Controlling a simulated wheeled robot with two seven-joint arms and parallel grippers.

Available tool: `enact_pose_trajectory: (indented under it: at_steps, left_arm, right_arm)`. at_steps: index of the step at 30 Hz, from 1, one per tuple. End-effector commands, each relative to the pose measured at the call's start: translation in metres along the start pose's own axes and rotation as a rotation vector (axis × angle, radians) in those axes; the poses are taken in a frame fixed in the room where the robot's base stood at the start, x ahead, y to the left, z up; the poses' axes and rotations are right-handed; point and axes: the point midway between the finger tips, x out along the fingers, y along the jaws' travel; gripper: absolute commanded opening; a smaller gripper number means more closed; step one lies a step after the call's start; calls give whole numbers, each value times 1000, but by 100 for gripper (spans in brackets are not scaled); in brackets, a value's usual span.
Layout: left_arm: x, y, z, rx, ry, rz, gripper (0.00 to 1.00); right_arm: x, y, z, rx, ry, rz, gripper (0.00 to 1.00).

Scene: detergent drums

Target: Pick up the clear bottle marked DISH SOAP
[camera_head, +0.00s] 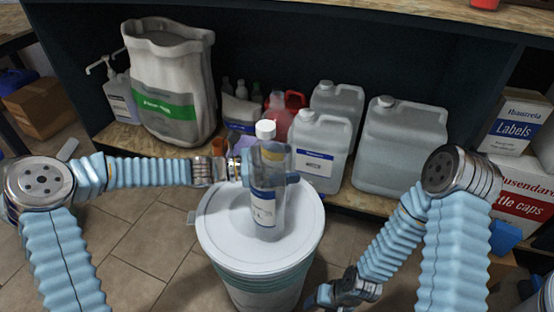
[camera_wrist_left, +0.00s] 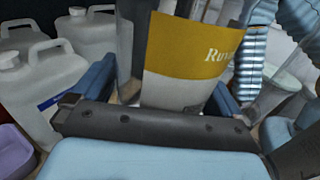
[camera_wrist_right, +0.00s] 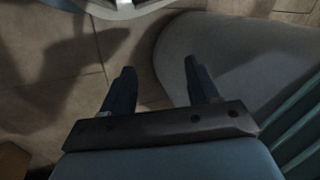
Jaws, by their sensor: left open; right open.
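A clear bottle (camera_head: 267,205) with a white cap stands upright on the lid of a white drum (camera_head: 222,240). Its lower white label is too small to read in the head view. My left gripper (camera_head: 270,178) reaches in from the left, open, with its fingers on either side of the bottle. In the left wrist view the bottle (camera_wrist_left: 185,65) shows a yellow label reading "Ruv…" between the fingers; contact cannot be told. My right gripper (camera_wrist_right: 160,82) is open and empty, low beside the drum, and is partly cut off in the head view.
Behind the drum, a shelf holds a big sack (camera_head: 170,85), large jugs (camera_head: 400,145), a labelled jug (camera_head: 318,150) and a red container (camera_head: 283,112). Boxes (camera_head: 518,120) stand at the right. Tiled floor (camera_head: 150,245) is clear left of the drum.

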Motion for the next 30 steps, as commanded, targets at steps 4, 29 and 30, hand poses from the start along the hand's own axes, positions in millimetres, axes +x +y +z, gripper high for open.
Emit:
enact_pose_trajectory:
  at_steps: [4,29,30]
  left_arm:
    - [0,0,0,0,0,0,83]
    - [-1,0,53,5,1,0,47]
    - [-1,0,64,6,1,1,47]
  right_arm:
    - [0,0,0,0,0,0,60]
    - [-6,-4,1,-2,-3,-3,60]
    - [-7,-5,1,-3,-4,-3,60]
